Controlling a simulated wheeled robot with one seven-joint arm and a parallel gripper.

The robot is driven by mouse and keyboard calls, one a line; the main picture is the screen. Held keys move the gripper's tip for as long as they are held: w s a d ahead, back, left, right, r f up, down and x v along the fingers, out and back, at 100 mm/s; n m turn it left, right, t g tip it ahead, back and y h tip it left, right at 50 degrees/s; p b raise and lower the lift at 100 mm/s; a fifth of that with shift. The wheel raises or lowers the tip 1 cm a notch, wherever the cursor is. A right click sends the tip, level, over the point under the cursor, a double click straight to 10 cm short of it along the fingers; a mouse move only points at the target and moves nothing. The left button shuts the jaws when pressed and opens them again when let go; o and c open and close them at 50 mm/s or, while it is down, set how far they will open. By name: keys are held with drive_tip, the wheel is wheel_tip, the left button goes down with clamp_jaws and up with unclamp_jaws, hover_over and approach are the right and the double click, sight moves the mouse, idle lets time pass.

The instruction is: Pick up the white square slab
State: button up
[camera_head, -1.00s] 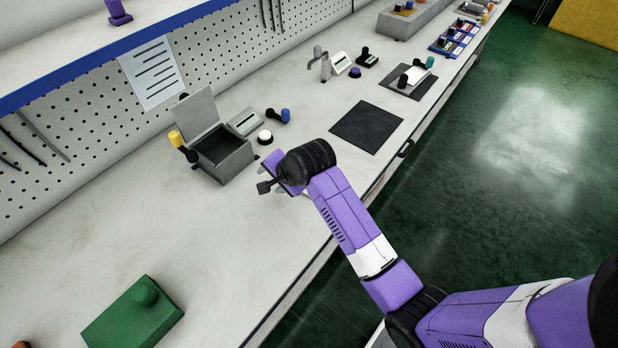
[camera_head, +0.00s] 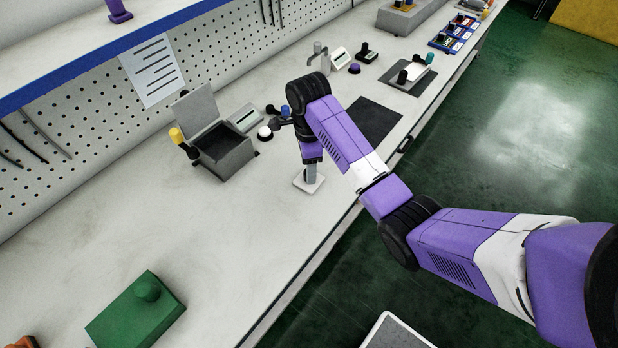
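The white square slab (camera_head: 301,183) lies on the pale bench near its front edge, to the right of the grey open-lidded box. My gripper (camera_head: 311,173) points down over the slab, its grey fingertips at or just above the slab's middle. The fingers line up with each other from this side, so I cannot tell whether they are open or shut, nor whether they touch the slab. Part of the slab is hidden behind the fingers.
The grey box (camera_head: 230,158) with its raised lid stands left of my gripper. A round white button (camera_head: 264,133) is close behind it. A dark mat (camera_head: 376,122) lies to the right, partly behind my arm. A green block (camera_head: 130,318) sits front left. The bench between is clear.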

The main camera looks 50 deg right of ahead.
drive_tip(key=shift+f, duration=1.35)
clamp_jaws()
drive_tip(key=shift+r, duration=0.1)
wheel_tip(320, 180, up, 20)
drive_tip(key=p, duration=0.6)
